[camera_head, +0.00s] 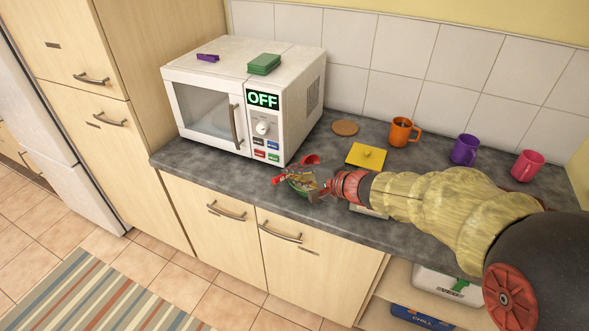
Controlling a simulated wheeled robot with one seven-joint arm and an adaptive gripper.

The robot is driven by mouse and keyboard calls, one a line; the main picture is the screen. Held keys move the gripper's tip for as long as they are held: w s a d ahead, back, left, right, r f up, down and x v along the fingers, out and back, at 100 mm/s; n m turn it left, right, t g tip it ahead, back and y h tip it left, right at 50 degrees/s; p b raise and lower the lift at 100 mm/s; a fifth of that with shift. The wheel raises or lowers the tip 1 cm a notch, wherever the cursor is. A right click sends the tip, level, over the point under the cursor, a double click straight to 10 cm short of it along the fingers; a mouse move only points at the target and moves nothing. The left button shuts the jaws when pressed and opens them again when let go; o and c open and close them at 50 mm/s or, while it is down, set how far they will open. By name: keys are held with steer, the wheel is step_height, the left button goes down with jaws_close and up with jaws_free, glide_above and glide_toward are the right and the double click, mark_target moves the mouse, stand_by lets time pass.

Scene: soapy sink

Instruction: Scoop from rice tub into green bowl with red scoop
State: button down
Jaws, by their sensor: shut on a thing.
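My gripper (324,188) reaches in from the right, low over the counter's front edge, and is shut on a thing. The red scoop (310,160) shows as red parts by the fingers; its handle and what it carries are hard to make out. The green bowl (291,187) stands on the counter just left of my gripper and partly behind it. Small pale and brown bits show in or over the bowl. A pale container (372,212), perhaps the rice tub, lies mostly hidden under my arm; its contents cannot be seen.
A white microwave (205,107) stands behind left, with a green box (264,64) and a purple item (208,57) on top. A yellow lid-like square (366,156), a cork coaster (345,128) and orange (402,132), purple (465,149) and pink (527,165) mugs line the back.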

steer(key=shift+w+a+r+g+h+p, duration=0.1)
steer(key=shift+r+g+h+p, duration=0.35)
steer(key=shift+p, duration=3.15)
steer(key=shift+s+d+r+g+h+p, duration=0.15)
steer(key=shift+g+h+p, duration=0.6)
steer(key=shift+p, duration=2.85)
steer(key=shift+w+a+r+g+h+p, duration=0.15)
steer(key=shift+r+g+h+p, duration=0.35)
steer(key=shift+p, duration=3.1)
steer(key=g+h+p, duration=0.1)
steer(key=p, duration=1.2)
steer(key=r+g+h+p, duration=0.1)
steer(key=g+h+p, duration=0.1)
steer(key=p, duration=1.1)
steer(key=shift+w, duration=0.1)
steer(key=shift+a+f+n+g+h+b, duration=0.2)
steer(key=shift+n+g+h+b, duration=0.1)
steer(key=shift+g+b, duration=0.25)
steer(key=shift+w+r+g+h, duration=0.1)
steer(key=shift+r+g+h, duration=0.15)
steer(key=shift+g+h, duration=0.3)
steer(key=shift+r+g+h, duration=0.2)
steer(key=shift+g+h, duration=0.2)
steer(key=shift+h, duration=0.25)
